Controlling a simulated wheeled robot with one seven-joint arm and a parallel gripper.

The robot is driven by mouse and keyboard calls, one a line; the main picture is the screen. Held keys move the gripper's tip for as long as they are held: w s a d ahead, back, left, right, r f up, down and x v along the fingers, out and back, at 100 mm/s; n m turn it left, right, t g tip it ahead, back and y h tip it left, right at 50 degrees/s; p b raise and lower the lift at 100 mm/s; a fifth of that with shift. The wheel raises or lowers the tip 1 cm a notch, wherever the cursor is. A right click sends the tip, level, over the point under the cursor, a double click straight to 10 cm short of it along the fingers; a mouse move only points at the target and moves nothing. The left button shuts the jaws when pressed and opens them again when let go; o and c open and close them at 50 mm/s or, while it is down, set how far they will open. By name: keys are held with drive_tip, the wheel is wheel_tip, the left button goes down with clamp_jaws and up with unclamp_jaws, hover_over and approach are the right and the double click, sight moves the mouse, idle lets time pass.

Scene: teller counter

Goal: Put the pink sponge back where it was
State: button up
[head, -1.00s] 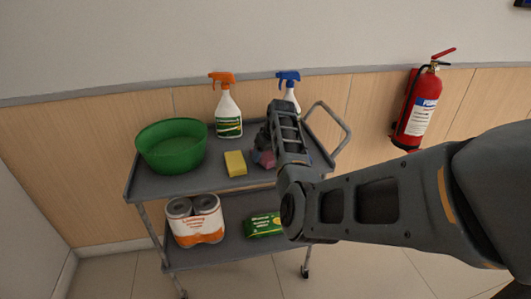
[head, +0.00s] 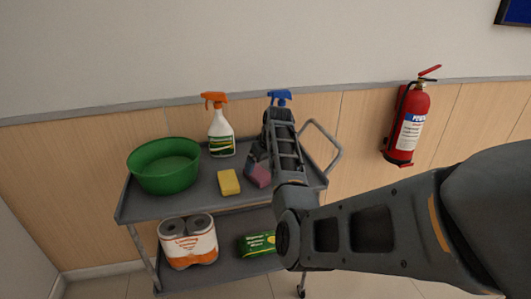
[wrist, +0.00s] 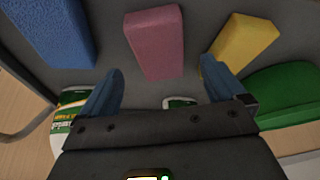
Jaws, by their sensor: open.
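The pink sponge (head: 260,176) lies on the top shelf of the grey cart (head: 205,208), to the right of the yellow sponge (head: 228,182). In the wrist view the pink sponge (wrist: 155,42) lies between the blue sponge (wrist: 48,30) on the left and the yellow sponge (wrist: 240,45) on the right, with gaps on both sides. My gripper (wrist: 158,72) is open and empty, its fingers on either side of the pink sponge's near end in the picture. In the head view my arm hides the blue sponge.
A green basin (head: 165,182) stands at the shelf's left. An orange-topped spray bottle (head: 220,135) and a blue-topped one (head: 280,98) stand at the back. Paper rolls (head: 188,242) and a green packet (head: 257,244) are on the lower shelf. A fire extinguisher (head: 407,125) hangs on the wall.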

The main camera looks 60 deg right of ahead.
drive_tip(key=v, duration=0.7)
drive_tip(key=shift+r, duration=0.15)
drive_tip(key=s+a+f+n+h, duration=0.1)
drive_tip(key=s+a+f+h, duration=0.3)
drive_tip(key=a+f, duration=0.7)
drive_tip(key=s+a+f+n+t, duration=0.35)
drive_tip(key=s+a, duration=0.55)
drive_tip(key=a, duration=0.4)
drive_tip(key=s+a+r+t+y, duration=0.3)
drive_tip(key=s+a+r, duration=0.6)
drive_tip(key=a, duration=0.2)
drive_tip(key=s+a+r+t+y, duration=0.3)
drive_tip(key=s+a+r+t, duration=0.1)
drive_tip(key=s+a+r, duration=0.5)
drive_tip(key=shift+s+a+n, duration=0.45)
drive_tip(key=shift+s+a, duration=0.25)
drive_tip(key=shift+a, duration=0.4)
